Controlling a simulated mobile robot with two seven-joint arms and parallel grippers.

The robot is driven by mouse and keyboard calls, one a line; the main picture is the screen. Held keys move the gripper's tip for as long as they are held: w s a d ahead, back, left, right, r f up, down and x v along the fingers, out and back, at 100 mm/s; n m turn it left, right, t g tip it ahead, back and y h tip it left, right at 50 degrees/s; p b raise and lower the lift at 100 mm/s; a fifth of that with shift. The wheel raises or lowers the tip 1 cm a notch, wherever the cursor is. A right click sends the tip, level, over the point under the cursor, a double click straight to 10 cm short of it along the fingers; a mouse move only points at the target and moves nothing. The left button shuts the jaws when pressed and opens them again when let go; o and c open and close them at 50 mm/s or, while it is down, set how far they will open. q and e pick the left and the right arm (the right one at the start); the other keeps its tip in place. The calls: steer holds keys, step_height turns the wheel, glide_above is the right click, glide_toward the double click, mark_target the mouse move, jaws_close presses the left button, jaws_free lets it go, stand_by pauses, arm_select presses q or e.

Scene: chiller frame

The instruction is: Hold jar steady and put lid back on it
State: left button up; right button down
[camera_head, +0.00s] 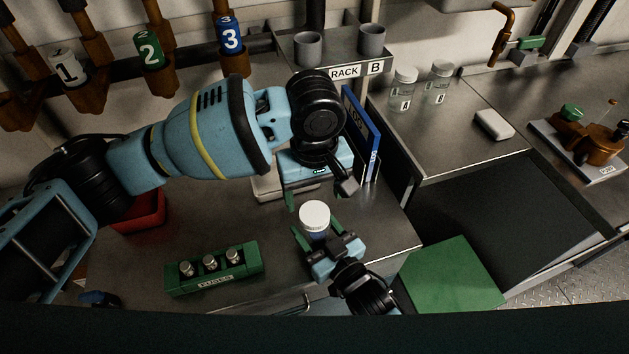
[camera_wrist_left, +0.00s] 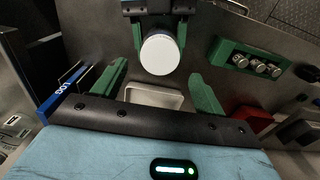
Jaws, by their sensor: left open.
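A jar (camera_head: 319,236) with a dark blue body stands on the steel counter in the head view. A round white lid (camera_head: 314,214) covers its top; I cannot tell whether it is seated. The lid also shows in the left wrist view (camera_wrist_left: 160,55), beyond my left fingertips and between the right gripper's fingers. My right gripper (camera_head: 317,231) has its green fingers at both sides of the jar and appears closed on it. My left gripper (camera_head: 318,194) is open and empty, above and behind the jar, its green fingers spread wider than the lid.
A green fuse block (camera_head: 214,278) with several metal caps lies left of the jar. A shallow pale tray (camera_head: 266,188) and a red bin (camera_head: 141,212) are farther back. A blue upright panel (camera_head: 361,135) stands close right of my left gripper. A green mat (camera_head: 452,275) is at right.

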mark_target(314, 213)
arm_select(q)
steer(key=shift+f, duration=2.5)
